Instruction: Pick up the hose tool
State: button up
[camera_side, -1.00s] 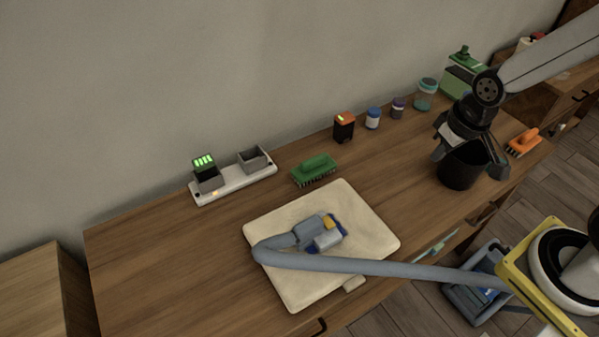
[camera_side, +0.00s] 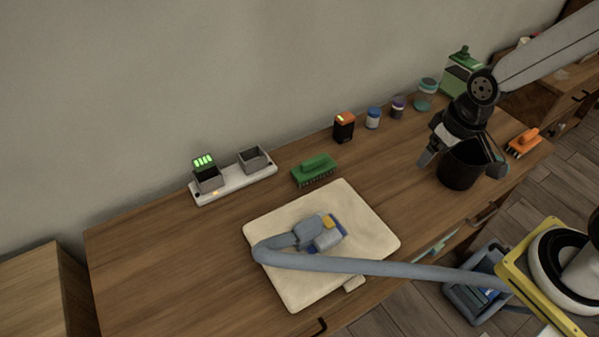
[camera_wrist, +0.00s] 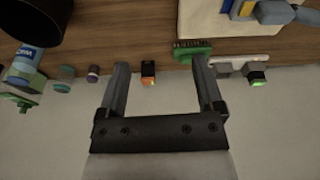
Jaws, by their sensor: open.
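The hose tool (camera_side: 318,235) is a blue-grey head with a yellow tab. It lies on a cream mat (camera_side: 290,293), and its grey-blue hose (camera_side: 380,268) bends at the left and runs right, off the table. Part of the tool also shows at the top right edge of the wrist view (camera_wrist: 270,12). My gripper (camera_side: 462,165) is beside the black cup at the right of the table, well apart from the tool. In the wrist view its two fingers (camera_wrist: 163,75) are spread with nothing between them.
A black cup (camera_side: 460,168) stands close to my gripper. A green brush (camera_side: 314,170), an orange-topped battery (camera_side: 344,128), small jars (camera_side: 373,118) and a charger strip (camera_side: 240,180) line the back. An orange brush (camera_side: 523,142) lies far right. The table's left part is clear.

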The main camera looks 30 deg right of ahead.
jog(key=w+a+f+n+g+y, duration=0.1)
jog(key=w+a+f+n, duration=0.1)
jog(key=w+a+n, duration=0.15)
jog(key=w+a+f+n+y, duration=0.1)
jog(key=w+a+f+n, duration=0.1)
jog(key=a+n, duration=0.3)
jog(key=n+g+y, duration=0.1)
jog(key=n+g, duration=0.1)
jog(key=n, duration=0.7)
send_over(315, 220)
jog(key=d, duration=0.2)
notch_tip(315, 220, down, 7)
jog(key=shift+s+r, duration=0.1)
jog(key=shift+s, duration=0.05)
jog(key=shift+x, duration=1.3)
jog(key=shift+a, duration=0.15)
jog(key=shift+x, duration=2.55)
jog(key=shift+w, duration=0.3)
grip_shut()
